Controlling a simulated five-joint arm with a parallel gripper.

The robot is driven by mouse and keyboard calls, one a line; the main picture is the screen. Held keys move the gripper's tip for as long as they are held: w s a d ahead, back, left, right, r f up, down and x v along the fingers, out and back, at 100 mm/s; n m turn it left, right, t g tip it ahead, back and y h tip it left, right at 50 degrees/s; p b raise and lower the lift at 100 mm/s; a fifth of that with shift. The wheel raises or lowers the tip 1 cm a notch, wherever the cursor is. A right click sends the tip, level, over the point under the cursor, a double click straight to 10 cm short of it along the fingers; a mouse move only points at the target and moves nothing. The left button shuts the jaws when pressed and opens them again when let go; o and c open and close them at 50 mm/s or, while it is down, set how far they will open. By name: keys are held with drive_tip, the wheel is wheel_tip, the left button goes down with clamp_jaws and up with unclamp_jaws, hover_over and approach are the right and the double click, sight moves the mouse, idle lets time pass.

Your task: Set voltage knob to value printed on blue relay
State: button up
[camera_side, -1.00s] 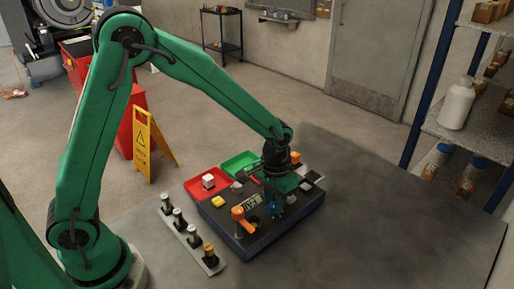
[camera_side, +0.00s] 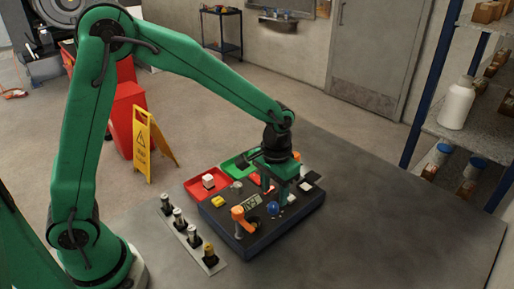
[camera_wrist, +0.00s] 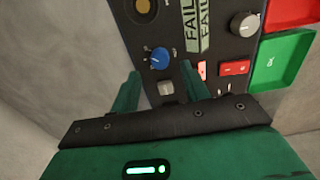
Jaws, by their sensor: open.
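A blue round knob (camera_side: 272,208) with a pale pointer mark is on the dark console (camera_side: 262,240). In the wrist view the blue knob (camera_wrist: 160,57) lies just beyond and between my fingertips, apart from them. A silver knob (camera_wrist: 244,24) is to its right; it also shows in the side view (camera_side: 237,187). The printing is too small to tell which is the voltage knob. My gripper (camera_wrist: 160,71) is open and empty, above the console; it shows in the side view too (camera_side: 274,192). I cannot make out a blue relay or its value.
A display reading FAIL (camera_wrist: 193,28), a red rocker switch (camera_wrist: 235,68) and an orange-handled lever (camera_side: 240,215) are on the console. Red (camera_side: 222,184) and green (camera_wrist: 280,62) trays adjoin it. A pale strip with several posts (camera_side: 180,238) lies left. The table is clear at right.

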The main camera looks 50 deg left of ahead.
sight(272, 204)
drive_tip(key=shift+r, duration=2.05)
drive_tip(key=shift+s+a+r, duration=0.1)
drive_tip(key=shift+a+r, duration=0.05)
drive_tip(key=shift+r, duration=0.1)
drive_tip(key=s+a+r+t, duration=0.2)
drive_tip(key=s+a+r, duration=0.3)
drive_tip(key=s, duration=0.4)
drive_tip(key=s+a+r+t, duration=0.3)
drive_tip(key=s+a+r, duration=0.2)
drive_tip(key=s, duration=0.4)
drive_tip(key=shift+a+r+t, duration=0.15)
drive_tip(key=shift+r+t, duration=0.15)
drive_tip(key=shift+r, duration=0.2)
